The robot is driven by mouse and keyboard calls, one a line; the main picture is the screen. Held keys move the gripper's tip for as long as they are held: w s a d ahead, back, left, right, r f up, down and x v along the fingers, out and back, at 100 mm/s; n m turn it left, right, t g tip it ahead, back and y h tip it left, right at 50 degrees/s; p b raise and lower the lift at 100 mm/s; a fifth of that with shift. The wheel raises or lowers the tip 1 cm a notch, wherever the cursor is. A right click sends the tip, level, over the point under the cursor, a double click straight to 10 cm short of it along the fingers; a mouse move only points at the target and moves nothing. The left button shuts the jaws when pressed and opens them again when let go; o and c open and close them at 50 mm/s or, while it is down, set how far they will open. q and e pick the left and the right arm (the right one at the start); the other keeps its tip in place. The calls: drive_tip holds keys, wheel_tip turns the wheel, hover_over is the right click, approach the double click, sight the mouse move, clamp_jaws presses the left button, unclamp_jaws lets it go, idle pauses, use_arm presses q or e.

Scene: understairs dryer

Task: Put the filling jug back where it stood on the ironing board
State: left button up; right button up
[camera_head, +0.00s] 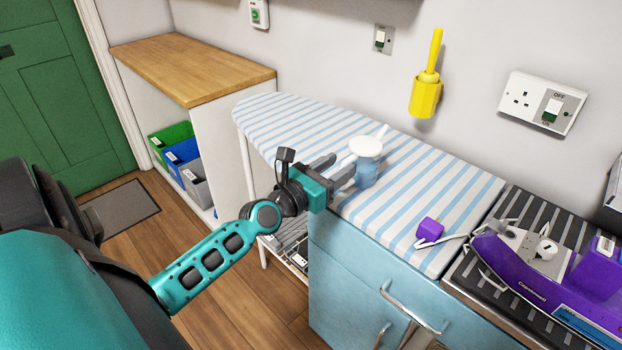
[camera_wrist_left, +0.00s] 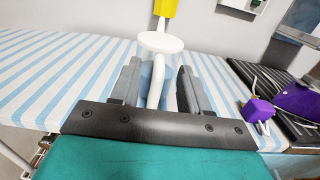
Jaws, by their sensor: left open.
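The filling jug (camera_head: 367,172), pale blue and see-through with a white lid and a white handle and spout, stands upright on the striped ironing board (camera_head: 300,122). My left gripper (camera_head: 337,174) is open at the jug's near left side, low over the board. In the left wrist view the jug (camera_wrist_left: 160,44) rises ahead of the left gripper (camera_wrist_left: 158,85), with its white handle between the two open fingers. I cannot tell whether the fingers touch it. My right gripper is in neither view.
A purple plug (camera_head: 430,229) with a cord lies on the board to the right. A purple iron (camera_head: 520,262) rests on a ribbed dark mat. A yellow holder (camera_head: 425,95) hangs on the wall behind. The board's left end is clear.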

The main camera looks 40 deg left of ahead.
use_arm(q)
drive_tip(key=s+b, duration=0.2)
drive_tip(key=s, duration=0.6)
drive_tip(key=s+d+f+n+g, duration=0.2)
drive_tip(key=d+f+n, duration=0.3)
drive_tip(key=n, duration=0.6)
drive_tip(key=s+d+f+n+g, duration=0.3)
drive_tip(key=s+d+f+n, duration=0.2)
drive_tip(key=f+n, duration=0.3)
drive_tip(key=s+d+f+n+g+h, duration=0.1)
drive_tip(key=d+f+n, duration=0.6)
drive_tip(key=n, duration=0.8)
drive_tip(key=s+g, duration=0.1)
drive_tip(key=s, duration=0.1)
drive_tip(key=shift+s, duration=0.3)
drive_tip(key=r+p, duration=0.2)
drive_tip(key=p, duration=0.1)
drive_tip(key=shift+s+a+r, duration=0.1)
drive_tip(key=shift+s+a, duration=0.1)
drive_tip(key=shift+a, duration=0.15)
